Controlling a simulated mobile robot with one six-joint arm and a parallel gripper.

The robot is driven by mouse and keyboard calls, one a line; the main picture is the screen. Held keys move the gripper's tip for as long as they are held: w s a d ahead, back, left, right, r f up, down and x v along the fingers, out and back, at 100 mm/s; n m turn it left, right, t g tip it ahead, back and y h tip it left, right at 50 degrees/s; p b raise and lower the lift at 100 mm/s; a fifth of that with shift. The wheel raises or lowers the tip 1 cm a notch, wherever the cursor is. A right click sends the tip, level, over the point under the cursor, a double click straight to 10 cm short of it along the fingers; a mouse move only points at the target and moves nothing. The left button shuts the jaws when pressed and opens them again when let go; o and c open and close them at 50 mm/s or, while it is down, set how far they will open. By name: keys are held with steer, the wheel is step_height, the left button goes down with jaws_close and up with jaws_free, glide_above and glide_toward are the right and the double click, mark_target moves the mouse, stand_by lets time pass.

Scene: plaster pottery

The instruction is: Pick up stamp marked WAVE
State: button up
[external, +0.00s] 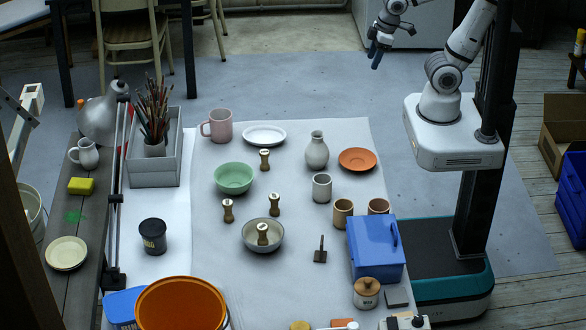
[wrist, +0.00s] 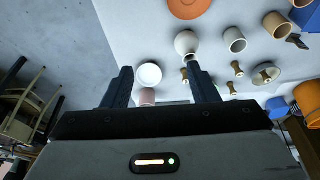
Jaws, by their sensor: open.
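Several small wooden stamps with pale tops are on the white table. One stamp (external: 264,159) stands right of the green bowl, another (external: 228,210) stands below that bowl. A third stamp (external: 274,204) stands behind the grey bowl (external: 248,243), and one more (external: 263,233) is in that bowl. Their marks are too small to read, so I cannot tell which is WAVE. In the wrist view, stamps (wrist: 237,69) show small at the right. My gripper (external: 377,53) is open and empty, high beyond the table's far right end. Its two fingers also show in the wrist view (wrist: 158,70).
A green bowl (external: 234,178), pink mug (external: 218,126), white plate (external: 264,136), vase (external: 316,150) and orange plate (external: 357,159) stand around the stamps. Cups (external: 322,188) and a blue box (external: 375,250) are at the right.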

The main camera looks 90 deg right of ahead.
steer(key=w+d+f+t+h+b, duration=0.1)
steer(key=w+f+b, duration=0.1)
steer(key=w, duration=0.3)
steer(key=w+d+f+t+b, duration=0.1)
steer(key=w+f+t+b, duration=0.15)
steer(key=w, duration=0.35)
steer(key=n+t+y+b, duration=0.5)
steer(key=n+y+b, duration=0.1)
steer(key=y+b, duration=0.1)
glide_above(264, 151)
steer(key=s+d, duration=0.1)
steer(key=s, duration=0.2)
step_height(264, 151, down, 18)
steer(key=f, duration=0.7)
steer(key=shift+w+a+b, duration=0.1)
steer(key=shift+w+b, duration=0.25)
steer(key=shift+w, duration=0.05)
steer(key=shift+x, duration=1.2)
steer(key=shift+w+r, duration=0.1)
steer(key=shift+r, duration=0.1)
